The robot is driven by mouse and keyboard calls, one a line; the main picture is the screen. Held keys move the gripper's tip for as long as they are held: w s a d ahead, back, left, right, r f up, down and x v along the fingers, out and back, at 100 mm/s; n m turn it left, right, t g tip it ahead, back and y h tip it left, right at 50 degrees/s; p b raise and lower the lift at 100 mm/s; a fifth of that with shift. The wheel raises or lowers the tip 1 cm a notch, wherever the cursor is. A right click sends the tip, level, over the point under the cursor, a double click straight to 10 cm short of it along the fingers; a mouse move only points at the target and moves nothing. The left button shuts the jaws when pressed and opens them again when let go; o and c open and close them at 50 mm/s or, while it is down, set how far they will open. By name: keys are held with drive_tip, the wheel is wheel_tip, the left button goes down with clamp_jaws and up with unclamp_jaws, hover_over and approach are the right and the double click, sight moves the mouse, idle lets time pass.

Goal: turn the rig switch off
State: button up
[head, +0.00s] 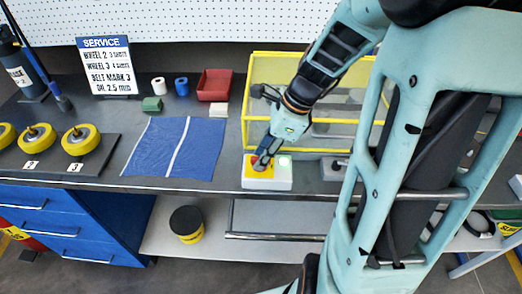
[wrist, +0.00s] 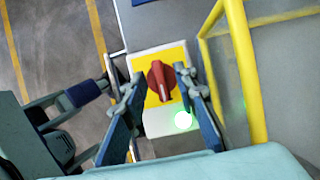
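The rig switch is a red rotary knob (wrist: 160,82) on a yellow plate, on a white box (head: 267,183) at the front edge of the bench. A green lamp (wrist: 183,119) on the box is lit; it also shows in the head view (head: 284,163). My gripper (wrist: 156,88) is open, with a finger on either side of the knob in the wrist view. In the head view my gripper (head: 262,163) is down at the box and hides most of the knob. I cannot tell whether the fingers touch the knob.
A yellow-framed guard (head: 250,100) stands right behind the box. A grey block (head: 333,170) sits to its right. A blue mat (head: 152,160), a red bin (head: 214,85) and a tray of yellow wheels (head: 98,160) lie to the left. A rail (head: 275,237) runs below the bench front.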

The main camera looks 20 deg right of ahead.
drive_tip(key=shift+c, duration=0.7)
clamp_jaws()
drive_tip(key=shift+n, duration=0.3)
drive_tip(key=n+g+p, duration=0.1)
drive_tip(key=n, duration=0.1)
drive_tip(key=shift+w+r+n+p, duration=0.1)
drive_tip(key=shift+n+p, duration=0.2)
drive_tip(key=shift+p, duration=0.1)
drive_tip(key=n+g+p, duration=0.1)
drive_tip(key=n+g, duration=0.1)
drive_tip(key=n, duration=0.2)
drive_tip(key=shift+w+n+p, duration=0.15)
drive_tip(key=shift+n+p, duration=0.15)
drive_tip(key=shift+p, duration=0.1)
drive_tip(key=n+g, duration=0.1)
drive_tip(key=n, duration=0.1)
drive_tip(key=n+h+p, duration=0.1)
drive_tip(key=n, duration=0.2)
drive_tip(key=shift+w+a+g, duration=0.1)
drive_tip(key=shift+w+g, duration=0.05)
drive_tip(key=shift+g, duration=0.25)
drive_tip(key=shift+a+n+g+h+p, duration=0.1)
drive_tip(key=shift+n+g+h+p, duration=0.25)
drive_tip(key=shift+n, duration=0.9)
drive_tip(key=shift+n+g+h+p, duration=0.15)
drive_tip(key=shift+n+h, duration=0.4)
drive_tip(key=shift+n, duration=0.7)
